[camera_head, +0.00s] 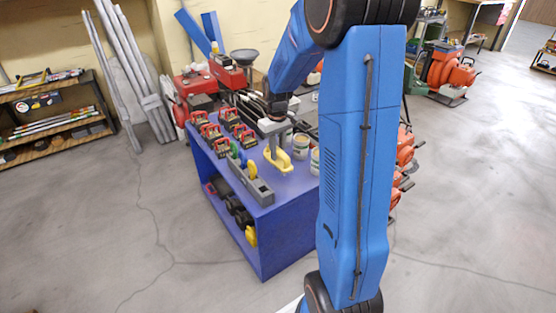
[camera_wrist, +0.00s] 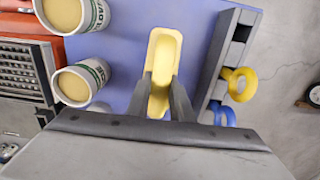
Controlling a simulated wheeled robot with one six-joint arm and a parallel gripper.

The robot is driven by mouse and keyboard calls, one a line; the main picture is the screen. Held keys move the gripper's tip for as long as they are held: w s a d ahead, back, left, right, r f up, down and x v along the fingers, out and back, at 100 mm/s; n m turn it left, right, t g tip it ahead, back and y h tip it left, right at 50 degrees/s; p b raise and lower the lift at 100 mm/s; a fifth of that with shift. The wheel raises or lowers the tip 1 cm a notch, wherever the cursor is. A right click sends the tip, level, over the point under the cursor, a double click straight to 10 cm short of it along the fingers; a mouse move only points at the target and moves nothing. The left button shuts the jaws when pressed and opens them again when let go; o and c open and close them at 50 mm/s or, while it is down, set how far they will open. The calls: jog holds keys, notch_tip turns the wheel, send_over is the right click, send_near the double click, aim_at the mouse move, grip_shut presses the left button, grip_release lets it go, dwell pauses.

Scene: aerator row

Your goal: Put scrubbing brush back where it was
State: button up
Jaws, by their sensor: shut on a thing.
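The scrubbing brush (camera_head: 280,160) looks like a yellow oblong block and is at the blue-purple table top (camera_head: 262,203) in the head view. In the wrist view the brush (camera_wrist: 163,50) points away from me, with a shallow recess along its upper face. My gripper (camera_head: 274,150) points down and is shut on it; in the wrist view the two dark fingers (camera_wrist: 161,98) press its sides. The brush's underside is hidden, so I cannot tell whether it touches the table or hangs just above it.
A grey slotted rack (camera_head: 258,189) with yellow and blue ring-like items stands left of the brush along the table edge. Two labelled cans (camera_wrist: 81,80) stand on the other side. Several red-and-black items (camera_head: 212,131) fill the table's far left. Bare table lies around the brush.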

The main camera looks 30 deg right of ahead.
aim_at(278, 159)
jog(key=shift+f, duration=1.8)
jog(key=shift+f, duration=0.1)
jog(key=o, duration=0.9)
jog(key=shift+o, duration=0.2)
